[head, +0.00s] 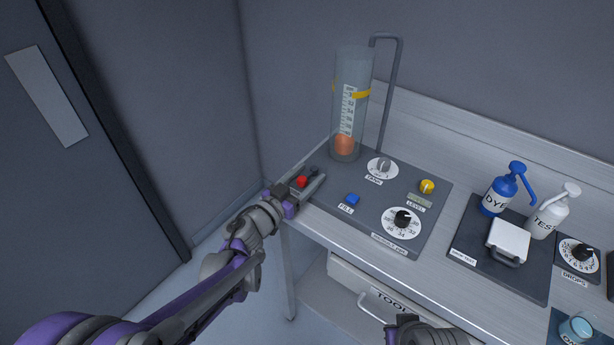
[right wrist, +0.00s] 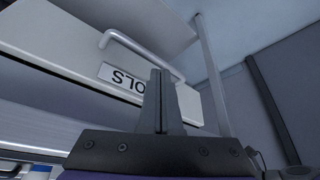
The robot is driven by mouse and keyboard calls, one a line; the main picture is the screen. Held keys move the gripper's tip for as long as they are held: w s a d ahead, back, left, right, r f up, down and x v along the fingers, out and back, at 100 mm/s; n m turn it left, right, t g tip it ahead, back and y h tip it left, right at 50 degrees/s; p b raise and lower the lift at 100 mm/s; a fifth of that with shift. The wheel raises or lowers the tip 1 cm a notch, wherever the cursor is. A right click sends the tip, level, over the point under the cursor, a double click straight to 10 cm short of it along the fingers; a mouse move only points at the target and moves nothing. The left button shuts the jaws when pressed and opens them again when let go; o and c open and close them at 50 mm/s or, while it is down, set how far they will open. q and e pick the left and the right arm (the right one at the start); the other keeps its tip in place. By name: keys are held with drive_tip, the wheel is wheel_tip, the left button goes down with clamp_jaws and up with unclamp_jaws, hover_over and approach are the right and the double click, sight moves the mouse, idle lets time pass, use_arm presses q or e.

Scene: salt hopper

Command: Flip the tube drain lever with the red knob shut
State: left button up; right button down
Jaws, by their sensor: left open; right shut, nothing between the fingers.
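The red knob (head: 302,181) of the drain lever shows at the left end of the dark panel (head: 330,208), beside the clear tube (head: 349,110). My left gripper (head: 309,186) is at the knob with its fingers open; in the head view the knob appears at or between the fingers, and I cannot tell if they touch it. The lever's arm is mostly hidden by the gripper. My right gripper (right wrist: 161,103) is shut and empty, in front of the tools drawer (right wrist: 75,50) below the bench top.
The panel also holds a blue fill button (head: 353,199), a tank dial (head: 383,166), a yellow level knob (head: 427,186) and a black-knobbed dial (head: 403,218). An orange ball (head: 344,145) is inside the tube. Blue dye (head: 497,196) and white test (head: 549,217) bottles stand right.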

use_arm(q)
drive_tip(key=v, duration=1.1)
drive_tip(key=s+a+r+n+t+y+p, duration=0.1)
drive_tip(key=a+r+n+y+p, duration=0.2)
drive_tip(key=a+y, duration=0.35)
drive_tip(key=s+a+r+n+y+p, duration=0.2)
drive_tip(key=a+r+n+y, duration=0.25)
drive_tip(key=a, duration=0.25)
drive_tip(key=s+d+f+g+p, duration=0.1)
drive_tip(key=s+f+g, duration=0.3)
drive_tip(key=s, duration=0.5)
drive_tip(key=s+d+f+g+p, duration=0.1)
drive_tip(key=s+f+g+p, duration=0.2)
drive_tip(key=s, duration=0.7)
drive_tip(key=f+g, duration=0.2)
drive_tip(key=g, duration=0.1)
drive_tip(key=shift+d, duration=0.35)
